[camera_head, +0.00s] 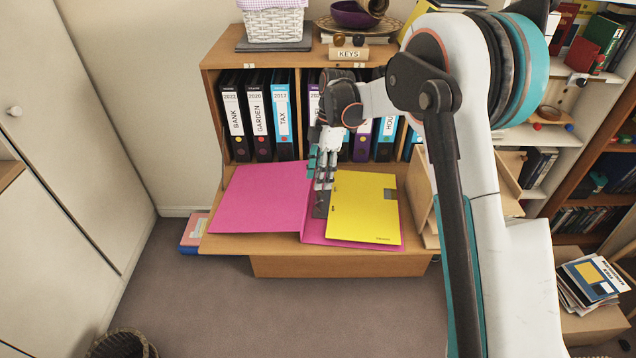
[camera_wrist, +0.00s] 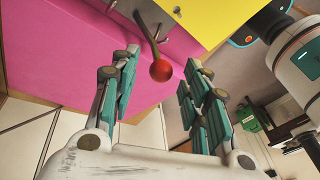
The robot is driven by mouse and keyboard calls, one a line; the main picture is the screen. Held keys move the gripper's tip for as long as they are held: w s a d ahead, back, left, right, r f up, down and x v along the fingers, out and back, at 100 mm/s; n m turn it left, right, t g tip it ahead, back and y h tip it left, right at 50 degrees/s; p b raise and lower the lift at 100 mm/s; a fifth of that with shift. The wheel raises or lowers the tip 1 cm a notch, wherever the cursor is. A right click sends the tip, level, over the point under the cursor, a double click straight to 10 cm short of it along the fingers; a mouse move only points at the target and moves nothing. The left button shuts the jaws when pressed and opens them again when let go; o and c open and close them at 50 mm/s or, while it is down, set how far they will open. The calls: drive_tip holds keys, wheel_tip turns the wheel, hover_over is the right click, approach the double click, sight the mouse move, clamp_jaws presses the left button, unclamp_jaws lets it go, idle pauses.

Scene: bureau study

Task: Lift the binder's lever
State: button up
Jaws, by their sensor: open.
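The pink binder (camera_head: 265,197) lies open and flat on the bureau's writing surface, with a yellow folder (camera_head: 365,205) on its right side. A dark metal strip (camera_head: 321,208) runs along the binder's spine. In the wrist view, the lever is a thin metal arm with a red ball knob (camera_wrist: 161,70), against the pink cover (camera_wrist: 65,60) and beside the yellow folder (camera_wrist: 215,15). My gripper (camera_head: 325,180) is above the spine. Its fingers are open, and the knob shows between them in the wrist view; contact is not visible. In the head view my gripper hides the lever.
Upright black binders (camera_head: 259,120) fill the compartments behind. A wooden block marked KEYS (camera_head: 349,53) and a white basket (camera_head: 275,22) stand on top. Bookshelves are at the right. The carpet (camera_head: 330,315) in front is clear, with a wicker bin (camera_head: 122,345) at lower left.

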drive_tip(key=v, duration=0.9)
